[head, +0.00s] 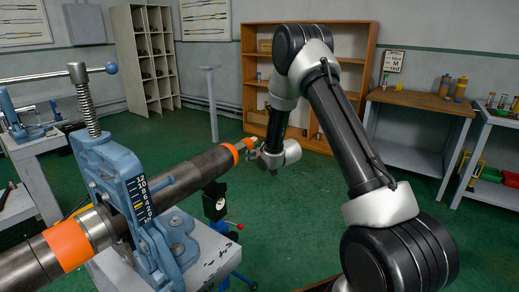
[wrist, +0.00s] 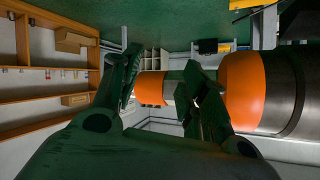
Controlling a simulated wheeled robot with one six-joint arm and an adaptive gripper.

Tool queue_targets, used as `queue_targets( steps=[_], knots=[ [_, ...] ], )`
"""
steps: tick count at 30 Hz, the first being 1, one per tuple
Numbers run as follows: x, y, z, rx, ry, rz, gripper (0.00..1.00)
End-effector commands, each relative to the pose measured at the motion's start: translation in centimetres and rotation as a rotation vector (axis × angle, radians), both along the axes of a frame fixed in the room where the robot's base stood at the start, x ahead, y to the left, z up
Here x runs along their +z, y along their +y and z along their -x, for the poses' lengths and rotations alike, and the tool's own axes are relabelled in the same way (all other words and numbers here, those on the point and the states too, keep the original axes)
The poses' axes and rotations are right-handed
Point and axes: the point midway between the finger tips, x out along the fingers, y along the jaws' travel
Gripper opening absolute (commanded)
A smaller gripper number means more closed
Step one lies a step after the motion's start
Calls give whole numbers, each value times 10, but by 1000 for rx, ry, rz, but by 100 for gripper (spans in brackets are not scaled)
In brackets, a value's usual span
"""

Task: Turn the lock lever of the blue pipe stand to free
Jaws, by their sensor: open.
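A pipe stand (head: 214,202) with a black upper part and blue parts low down stands under the far end of the pipe in the head view. A lever with a red tip (head: 235,225) sticks out to its right; I cannot tell its lock position. The dark pipe (head: 190,172) has orange bands and runs from the near left to beside my gripper. My gripper (head: 256,154) is near the pipe's far end, above and right of the stand. In the wrist view my dark green gripper (wrist: 165,90) is open, with a narrower orange-banded piece (wrist: 150,88) showing between its fingers. The stand's lever cannot be made out there.
A blue pipe vise (head: 135,200) on a grey bench (head: 215,262) holds the pipe at the left. A wooden shelf (head: 368,60), a workbench (head: 420,98) and a white shelving unit (head: 118,30) stand along the walls. Green floor (head: 310,200) is open right of the stand.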

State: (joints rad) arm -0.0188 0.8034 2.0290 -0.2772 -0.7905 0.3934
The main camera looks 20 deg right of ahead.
Motion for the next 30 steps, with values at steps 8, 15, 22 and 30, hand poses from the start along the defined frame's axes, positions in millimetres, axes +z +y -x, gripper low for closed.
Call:
queue_targets(
  steps=[8, 15, 22, 30],
  knots=[
    [39, -11, 13, -18, 41, 50, 44],
    [47, -13, 16, -23, 52, 60, 44],
    [47, -13, 16, -23, 52, 60, 44],
    [31, -18, 26, -12, 123, 110, 44]
  ],
)
